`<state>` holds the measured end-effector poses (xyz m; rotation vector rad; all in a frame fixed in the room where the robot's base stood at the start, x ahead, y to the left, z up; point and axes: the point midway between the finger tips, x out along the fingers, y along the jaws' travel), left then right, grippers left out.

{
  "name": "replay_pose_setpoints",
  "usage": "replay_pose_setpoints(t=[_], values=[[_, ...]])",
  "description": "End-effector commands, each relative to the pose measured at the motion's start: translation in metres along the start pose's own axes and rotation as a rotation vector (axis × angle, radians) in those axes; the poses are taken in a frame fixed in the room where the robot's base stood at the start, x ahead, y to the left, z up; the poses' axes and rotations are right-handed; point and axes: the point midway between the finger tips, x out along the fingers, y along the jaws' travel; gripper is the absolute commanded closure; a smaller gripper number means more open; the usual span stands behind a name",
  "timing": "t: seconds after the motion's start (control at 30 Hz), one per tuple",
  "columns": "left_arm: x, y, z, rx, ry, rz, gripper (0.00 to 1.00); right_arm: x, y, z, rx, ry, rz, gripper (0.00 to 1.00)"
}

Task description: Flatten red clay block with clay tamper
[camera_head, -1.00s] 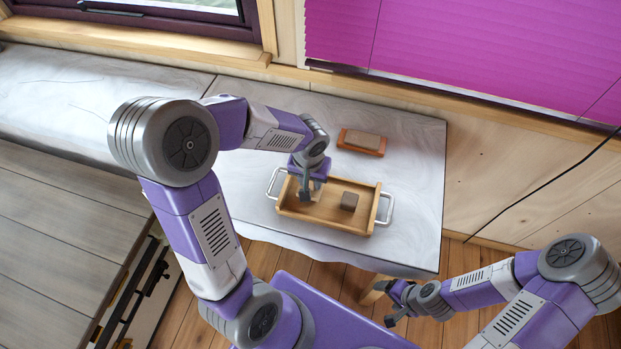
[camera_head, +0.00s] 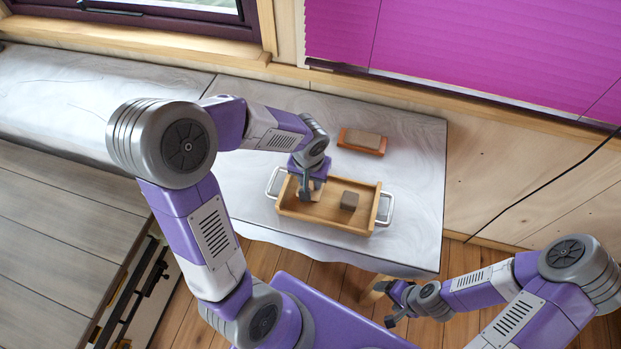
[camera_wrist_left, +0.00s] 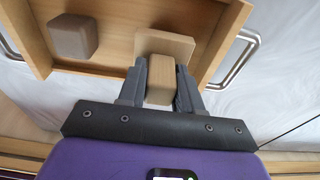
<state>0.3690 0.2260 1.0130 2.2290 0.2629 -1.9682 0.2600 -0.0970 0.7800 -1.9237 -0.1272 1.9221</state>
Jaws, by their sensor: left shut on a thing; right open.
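My left gripper (camera_head: 304,190) is over the left part of a wooden tray (camera_head: 325,222). It is shut on the upright wooden handle of the clay tamper (camera_wrist_left: 160,82), whose flat square plate (camera_wrist_left: 178,45) shows beyond the fingers in the left wrist view. I cannot tell whether the plate touches the tray floor. A brown-grey block (camera_head: 349,201), which looks more brown than red, sits in the tray to the right of the tamper. It also shows in the left wrist view (camera_wrist_left: 73,37), apart from the tamper. My right gripper (camera_head: 393,304) is open and empty, low beside the table.
A reddish-orange holder (camera_head: 350,148) bearing a brown block (camera_head: 364,139) lies behind the tray. The tray has metal handles at both ends, including the right handle (camera_head: 387,208). The pale table (camera_head: 418,175) is clear on the right. A wall with a purple blind stands behind.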

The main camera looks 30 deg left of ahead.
Motion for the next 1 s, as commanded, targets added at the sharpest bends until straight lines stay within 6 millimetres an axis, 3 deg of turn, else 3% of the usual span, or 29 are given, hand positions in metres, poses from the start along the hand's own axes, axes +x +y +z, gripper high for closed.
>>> replay_pose_setpoints(t=[1.0], values=[[0.0043,-0.0004,0.0015,0.0,-0.004,-0.001,0.96,0.0057,0.0021,-0.0002,0.0,0.0,0.0,0.23]])
